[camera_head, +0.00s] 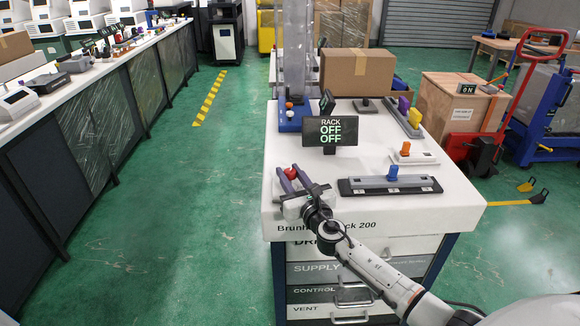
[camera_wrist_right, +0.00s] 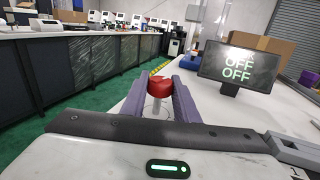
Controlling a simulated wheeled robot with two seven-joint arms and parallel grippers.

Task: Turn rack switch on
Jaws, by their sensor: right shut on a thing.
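A red switch knob (camera_head: 291,173) stands at the front left corner of the white rack top (camera_head: 362,211). My right gripper (camera_head: 288,170) is shut on the red knob, with its two purple fingers on either side. The right wrist view shows the knob (camera_wrist_right: 161,83) on a pale stem between the fingers (camera_wrist_right: 160,92). A black display (camera_head: 332,131) behind it reads "RACK OFF OFF". The same display shows in the wrist view (camera_wrist_right: 238,67), its top line partly washed out. My left gripper is not in view.
A dark slider panel with a blue handle (camera_head: 392,173) lies right of my gripper, and an orange switch (camera_head: 405,148) stands behind it. A cardboard box (camera_head: 357,72) sits at the back.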

